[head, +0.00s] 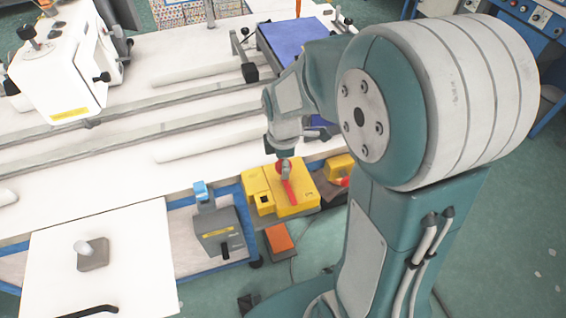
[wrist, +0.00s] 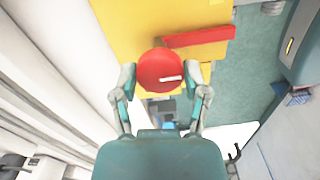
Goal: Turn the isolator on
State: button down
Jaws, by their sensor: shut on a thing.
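The isolator is a yellow box (head: 296,200) on the front edge of the white table, with a red round knob and a red bar (head: 291,192) on it. In the wrist view the red knob (wrist: 157,67) has a short white mark, and the red bar (wrist: 197,38) lies beyond it across the yellow face (wrist: 135,20). My gripper (head: 284,161) is over the isolator from above. In the wrist view my gripper (wrist: 162,74) has one finger on each side of the knob, shut on it. The head view partly hides the knob behind the gripper.
A grey box with a blue top (head: 217,232) stands left of the isolator. An orange pedal (head: 279,239) is below, in front of it. Another yellow box (head: 339,167) is at its right, close to my arm. A white sewing machine head (head: 62,75) is at the far left.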

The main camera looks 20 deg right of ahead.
jog(key=shift+c, duration=0.4)
grip_release()
jog(key=shift+f, duration=0.1)
jog(key=shift+w+r, duration=0.1)
jog(key=shift+r, duration=0.4)
notch_tip(320, 180, up, 11)
jog(key=s+r+m+t, duration=0.4)
jog(key=s+m+t, duration=0.1)
jog(key=s+m, duration=0.9)
jog(key=shift+r+m+t, duration=0.2)
jog(key=shift+m+t, duration=0.1)
jog(key=shift+m, duration=0.9)
